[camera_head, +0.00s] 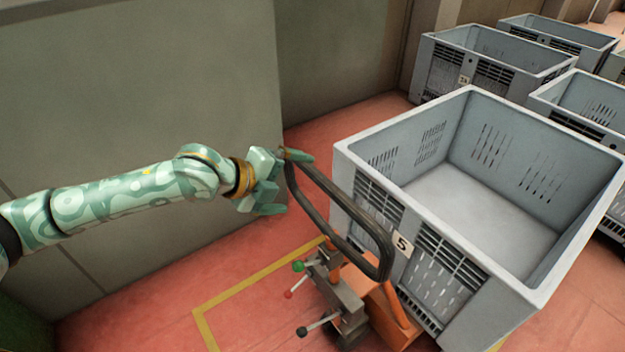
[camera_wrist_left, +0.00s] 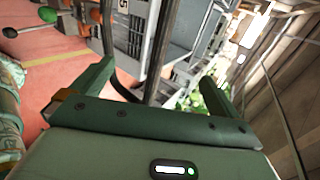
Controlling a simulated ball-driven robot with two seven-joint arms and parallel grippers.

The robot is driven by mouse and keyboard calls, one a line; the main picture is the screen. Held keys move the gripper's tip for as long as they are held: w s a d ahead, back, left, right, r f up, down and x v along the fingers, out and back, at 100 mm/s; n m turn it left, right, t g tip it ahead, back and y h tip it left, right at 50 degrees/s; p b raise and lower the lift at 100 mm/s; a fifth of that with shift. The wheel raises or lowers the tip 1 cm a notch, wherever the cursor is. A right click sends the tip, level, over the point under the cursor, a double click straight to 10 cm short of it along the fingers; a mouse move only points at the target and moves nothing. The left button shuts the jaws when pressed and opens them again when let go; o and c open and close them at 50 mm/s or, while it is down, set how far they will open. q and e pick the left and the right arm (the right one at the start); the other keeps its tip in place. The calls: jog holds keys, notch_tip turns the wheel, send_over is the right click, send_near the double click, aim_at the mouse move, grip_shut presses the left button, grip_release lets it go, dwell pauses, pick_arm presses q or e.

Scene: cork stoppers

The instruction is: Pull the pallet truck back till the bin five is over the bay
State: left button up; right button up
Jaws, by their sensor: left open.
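The grey bin five (camera_head: 440,234), an empty crate with a "5" label, sits on the orange pallet truck (camera_head: 384,318). Its label also shows in the left wrist view. The truck's dark loop handle (camera_head: 340,200) stands up in front of the bin. My left gripper (camera_head: 297,182) is open at the upper left end of the handle. In the left wrist view the handle bar (camera_wrist_left: 163,50) passes between the open fingers (camera_wrist_left: 160,78); I cannot tell whether they touch it. The bay's yellow outline (camera_head: 255,277) lies on the red floor; the truck and bin hide part of it. My right gripper is out of view.
Several other grey bins (camera_head: 490,62) stand at the back and right, close to bin five. A grey-green wall panel (camera_head: 140,90) stands behind my left arm. The red floor (camera_head: 150,300) left of the truck is clear.

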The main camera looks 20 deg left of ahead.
aim_at(325, 187)
pick_arm(q)
jog(key=b+x, duration=0.5)
jog(key=x, duration=0.1)
jog(key=shift+d+f, duration=0.1)
jog(key=shift+f, duration=0.25)
jog(key=shift+r+b+x, duration=0.2)
jog(key=shift+b+x, duration=0.15)
jog(key=shift+x, duration=2.8)
jog(key=shift+w, duration=0.15)
grip_shut()
